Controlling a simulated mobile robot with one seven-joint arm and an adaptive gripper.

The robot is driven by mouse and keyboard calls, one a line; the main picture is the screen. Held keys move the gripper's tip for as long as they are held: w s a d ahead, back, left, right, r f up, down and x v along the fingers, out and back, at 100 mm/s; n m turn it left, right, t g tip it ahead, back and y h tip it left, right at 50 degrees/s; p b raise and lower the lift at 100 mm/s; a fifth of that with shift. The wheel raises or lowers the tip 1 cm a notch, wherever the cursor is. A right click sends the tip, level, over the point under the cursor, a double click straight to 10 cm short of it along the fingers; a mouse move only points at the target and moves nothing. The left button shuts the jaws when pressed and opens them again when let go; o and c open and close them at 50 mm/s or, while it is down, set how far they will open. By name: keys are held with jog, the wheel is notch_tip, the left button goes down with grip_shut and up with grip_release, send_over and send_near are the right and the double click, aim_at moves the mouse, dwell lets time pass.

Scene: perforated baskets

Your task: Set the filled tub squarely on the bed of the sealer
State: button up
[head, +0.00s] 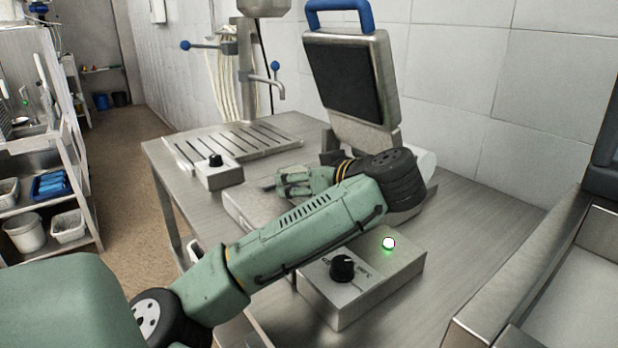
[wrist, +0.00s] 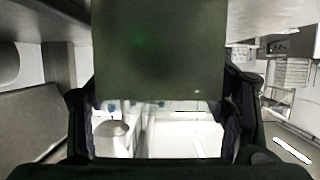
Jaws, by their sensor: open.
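The sealer stands on the steel table with its lid (head: 345,85) raised, showing a black pad and a blue handle. Part of its bed (head: 245,208) shows beyond my arm; the arm covers much of the rest. Its control box (head: 340,295) has a black knob and a lit green lamp. My gripper (head: 272,187) is over the bed area, pointing left. In the wrist view my gripper (wrist: 160,125) has its fingers wide apart. A dark flat block (wrist: 160,50) fills the upper middle there; I cannot tell what it is. I cannot make out the filled tub in either view.
Behind left stands a filler with a spout (head: 275,92), a slotted plate (head: 235,140) and a knob box (head: 215,172). A steel bin edge (head: 520,265) is at right. A shelf rack (head: 40,150) with tubs stands at far left. The table right of the sealer is clear.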

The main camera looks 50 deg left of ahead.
jog(key=shift+d+r+p, duration=0.35)
jog(key=shift+r+p, duration=0.25)
jog(key=shift+p, duration=0.25)
jog(key=p+v, duration=0.7)
jog(key=v, duration=0.2)
jog(key=shift+d+f, duration=0.15)
jog(key=shift+f, duration=0.05)
jog(key=shift+v, duration=0.95)
jog(key=shift+f, duration=0.1)
